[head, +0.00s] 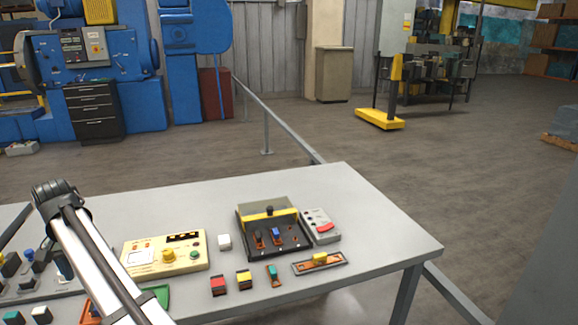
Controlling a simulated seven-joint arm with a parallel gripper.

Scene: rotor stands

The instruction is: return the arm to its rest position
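My arm (95,262) rises from the bottom edge at the left, with white links and a dark cable along it. It leans up and left over the table and ends in a black ribbed part (56,192). No gripper fingers show, so I cannot see my gripper or anything held in it. The arm hides part of the table's left side and some of the small parts there.
The grey table (370,215) holds a beige control box (135,245), a dark stand with a yellow bar (250,217), a grey box with a red switch (318,215), an orange tray (300,268) and several small blocks. The table's back and right are bare.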

